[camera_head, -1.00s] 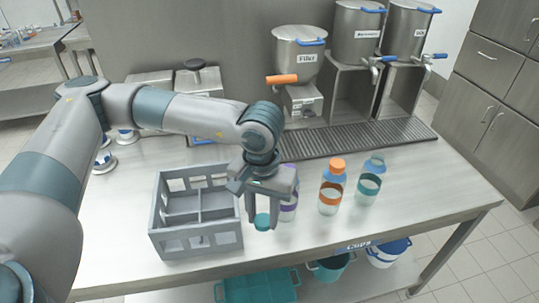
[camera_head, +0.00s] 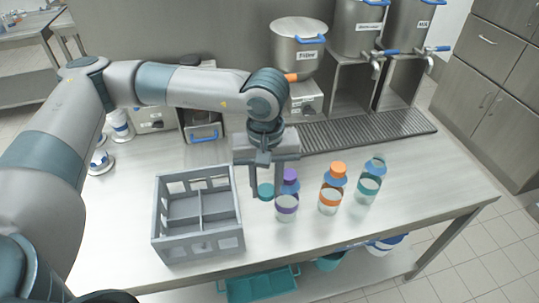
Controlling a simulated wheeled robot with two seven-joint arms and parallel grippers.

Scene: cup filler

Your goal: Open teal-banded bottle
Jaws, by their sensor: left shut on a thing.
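The teal-banded bottle (camera_head: 368,185) stands upright on the table, rightmost of three bottles. It has a blue collar and no coloured cap on its mouth. My left gripper (camera_head: 266,190) points down and is shut on a teal cap (camera_head: 266,191). It holds the cap to the left of the purple-banded bottle (camera_head: 287,208), well away from the teal-banded one. The purple-banded and orange-banded (camera_head: 331,196) bottles wear caps of their own colours. My right gripper is not in view.
A grey divided crate (camera_head: 165,228) stands left of my left gripper. Behind are a filler pot (camera_head: 299,52), two steel dispensers with blue taps and a ribbed drip tray (camera_head: 365,131). A teal bin (camera_head: 262,286) sits below the table. The table's right end is clear.

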